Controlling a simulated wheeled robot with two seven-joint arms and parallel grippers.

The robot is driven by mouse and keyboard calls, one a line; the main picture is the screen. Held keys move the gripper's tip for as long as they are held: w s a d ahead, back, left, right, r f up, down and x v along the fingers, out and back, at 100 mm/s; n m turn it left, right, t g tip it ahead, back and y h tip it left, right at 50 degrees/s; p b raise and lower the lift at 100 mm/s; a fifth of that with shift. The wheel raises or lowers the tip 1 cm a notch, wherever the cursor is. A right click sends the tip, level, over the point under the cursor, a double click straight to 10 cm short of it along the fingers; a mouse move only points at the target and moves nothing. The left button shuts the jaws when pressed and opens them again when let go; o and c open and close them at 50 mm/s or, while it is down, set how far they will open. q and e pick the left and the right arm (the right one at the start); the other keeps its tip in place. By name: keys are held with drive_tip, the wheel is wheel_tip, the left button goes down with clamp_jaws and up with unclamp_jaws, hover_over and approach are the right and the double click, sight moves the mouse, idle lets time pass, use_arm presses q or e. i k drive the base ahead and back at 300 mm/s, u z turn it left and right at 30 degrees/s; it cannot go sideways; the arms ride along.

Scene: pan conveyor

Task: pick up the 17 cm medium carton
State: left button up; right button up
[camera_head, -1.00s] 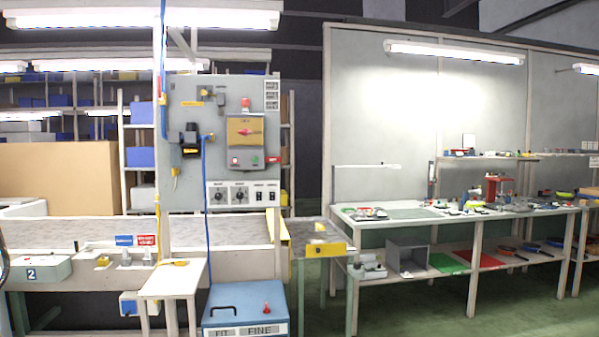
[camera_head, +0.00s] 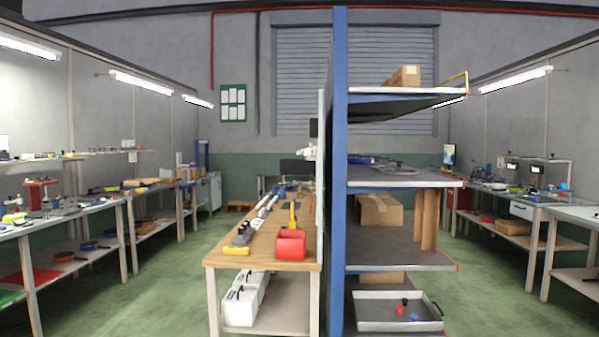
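Several cardboard cartons show on the blue shelving unit (camera_head: 340,180) right of centre. A small carton (camera_head: 404,76) stands near the front of the top shelf. A larger taped carton (camera_head: 380,210) sits on a middle shelf. Part of another carton (camera_head: 378,278) shows behind the tray on the low shelf. I cannot tell from this distance which one is the 17 cm medium carton. Neither of my grippers is in view.
A wooden workbench (camera_head: 262,250) with a red bin (camera_head: 290,244) adjoins the shelving on its left. A grey tray (camera_head: 372,322) is on the low shelf. Workbenches line both sides. Green floor is open in the left aisle (camera_head: 165,280) and right aisle (camera_head: 490,285).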

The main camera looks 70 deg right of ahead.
sight(186, 175)
drive_tip(key=z, duration=1.35)
drive_tip(key=i, duration=6.1)
drive_tip(key=z, duration=1.3)
drive_tip(key=i, duration=8.4)
drive_tip(key=u, duration=1.3)
